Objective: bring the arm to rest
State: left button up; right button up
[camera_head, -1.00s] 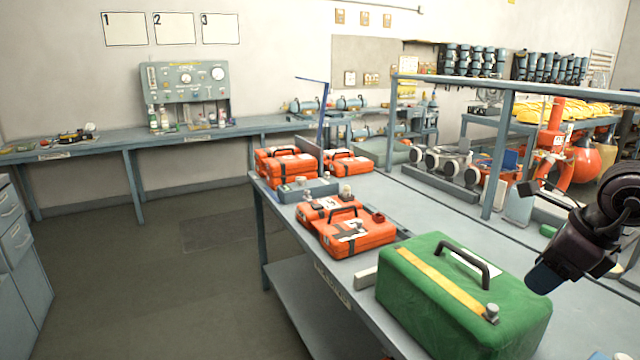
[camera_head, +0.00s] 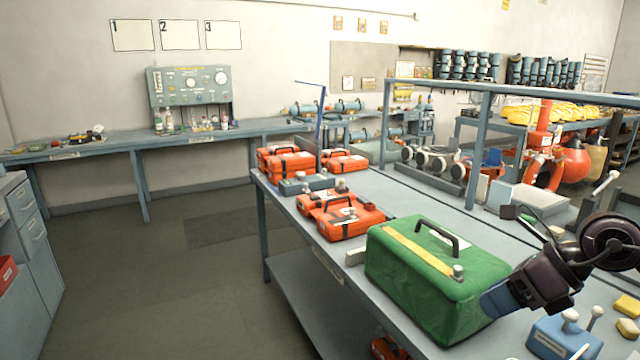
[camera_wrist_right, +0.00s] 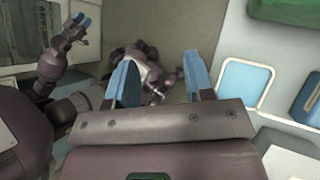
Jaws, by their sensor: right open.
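My right gripper (camera_head: 497,300) is at the right in the head view, with its blue fingertips by the right end of the green case (camera_head: 430,275). I cannot tell whether they touch the case. In the right wrist view the same gripper (camera_wrist_right: 161,82) shows two blue fingers standing apart with nothing between them. The green case (camera_wrist_right: 288,10) shows at the top right there, apart from the fingers. My left gripper (camera_wrist_right: 75,32) seems to show at the upper left of the wrist view, small and partly turned; its opening is unclear. It is out of the head view.
The grey workbench (camera_head: 385,190) carries orange cases (camera_head: 345,222) left of the green one. A blue box with white knobs (camera_head: 563,338) stands below my right gripper. A metal rail frame (camera_head: 475,150) rises behind. The floor (camera_head: 190,290) at the left is clear.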

jog(key=s+a+m+t+y, duration=0.1)
jog(key=a+m+t+y, duration=0.55)
jog(key=a+y, duration=0.2)
jog(key=s+d+f+m+t+h, duration=0.2)
jog(key=d+f+m+h, duration=0.15)
jog(key=m+h, duration=0.45)
jog(key=s+d+f+m+t+h, duration=0.1)
jog(key=d+f+m+h, duration=0.3)
jog(key=m, duration=0.7)
jog(key=s+d+f+m+t+h, duration=0.2)
jog(key=f+m+h, duration=0.35)
jog(key=m, duration=0.45)
jog(key=s+a+f+m+g, duration=0.2)
jog(key=s+f+m+g, duration=0.2)
jog(key=s+f+g, duration=0.4)
jog(key=s+a+f+m+g, duration=0.25)
jog(key=s+f+g, duration=0.2)
jog(key=s, duration=0.55)
jog(key=w+f+t+y, duration=0.1)
jog(key=w+f+t, duration=0.6)
jog(key=f, duration=0.4)
jog(key=shift+d+t, duration=0.45)
jog(key=shift+t, duration=0.35)
